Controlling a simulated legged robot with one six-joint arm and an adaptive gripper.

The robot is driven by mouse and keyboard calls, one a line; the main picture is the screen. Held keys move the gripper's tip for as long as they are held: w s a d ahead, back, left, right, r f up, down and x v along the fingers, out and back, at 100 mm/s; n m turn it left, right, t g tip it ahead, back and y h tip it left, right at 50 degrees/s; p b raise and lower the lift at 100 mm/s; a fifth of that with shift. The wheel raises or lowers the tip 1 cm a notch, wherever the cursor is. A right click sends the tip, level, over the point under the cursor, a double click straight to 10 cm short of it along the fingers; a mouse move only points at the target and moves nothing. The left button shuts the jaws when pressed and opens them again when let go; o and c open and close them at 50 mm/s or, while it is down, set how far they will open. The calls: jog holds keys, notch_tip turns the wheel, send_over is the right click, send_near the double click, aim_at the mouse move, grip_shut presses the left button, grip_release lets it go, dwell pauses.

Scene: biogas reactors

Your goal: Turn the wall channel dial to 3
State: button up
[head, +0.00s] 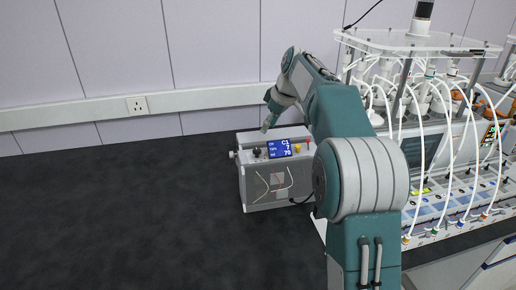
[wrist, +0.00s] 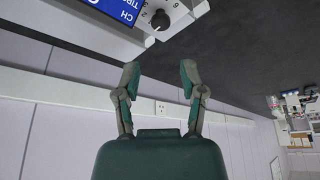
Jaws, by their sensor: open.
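A grey box (head: 268,188) stands on the dark bench. Its blue screen (head: 280,149) shows "C1" on the top line, with 7 and 79 below. In the wrist view a black round dial (wrist: 160,20) sits on the panel beside the blue screen (wrist: 118,8), which reads "CH". Small marks surround the dial; I cannot tell which its pointer faces. My gripper (wrist: 158,78) is open and empty, its two fingers pointing towards the dial but apart from it. In the head view my gripper (head: 268,122) hangs just above the box's top edge.
A reactor rig (head: 440,130) with many white tubes stands to the right, close to my arm. A white wall rail with a socket (head: 137,104) runs behind the bench. The black bench top (head: 110,215) is clear on the left.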

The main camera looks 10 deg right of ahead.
aim_at(257, 150)
jog(key=x, duration=1)
grip_shut()
